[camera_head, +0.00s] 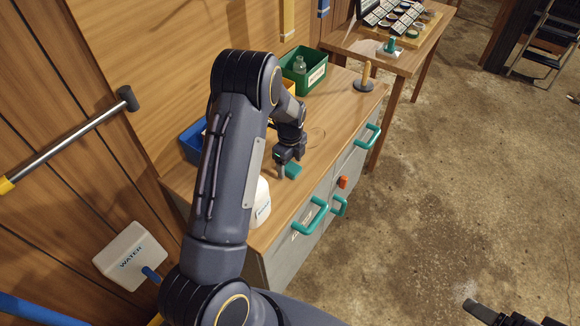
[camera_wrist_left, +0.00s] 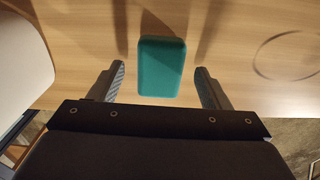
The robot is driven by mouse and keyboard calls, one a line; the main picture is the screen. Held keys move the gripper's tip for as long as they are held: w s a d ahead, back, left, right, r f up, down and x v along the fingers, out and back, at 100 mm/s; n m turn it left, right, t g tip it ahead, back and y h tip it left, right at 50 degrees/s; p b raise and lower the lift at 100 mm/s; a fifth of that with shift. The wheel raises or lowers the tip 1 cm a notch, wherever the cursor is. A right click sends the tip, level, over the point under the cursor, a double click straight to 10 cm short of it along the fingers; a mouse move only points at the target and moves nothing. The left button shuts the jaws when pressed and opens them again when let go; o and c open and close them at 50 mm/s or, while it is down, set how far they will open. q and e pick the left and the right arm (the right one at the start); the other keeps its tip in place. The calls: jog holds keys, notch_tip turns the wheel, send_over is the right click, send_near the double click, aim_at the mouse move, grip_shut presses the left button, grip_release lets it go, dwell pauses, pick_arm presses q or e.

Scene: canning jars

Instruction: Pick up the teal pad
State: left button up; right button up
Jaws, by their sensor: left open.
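The teal pad (camera_head: 293,171) lies on the wooden cabinet top, partly hidden by my left gripper in the head view. In the left wrist view the teal pad (camera_wrist_left: 162,67) is a rounded rectangle, ahead of and between the two fingers. My left gripper (camera_head: 287,166) points down at the cabinet top close by the pad.
A white container (camera_head: 262,203) stands near the pad and shows at the left of the wrist view (camera_wrist_left: 20,58). A green bin (camera_head: 304,72), a blue bin (camera_head: 190,142) and a wooden peg on a dark base (camera_head: 365,80) stand on the cabinet top. Teal handles (camera_head: 312,216) stick out in front.

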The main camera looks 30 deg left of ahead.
aim_at(290, 166)
pick_arm(q)
jog(key=shift+f, duration=0.2)
jog(key=c, duration=1.1)
jog(key=shift+o, duration=0.2)
notch_tip(290, 166, up, 10)
jog(key=b, duration=0.1)
jog(key=shift+b, duration=0.3)
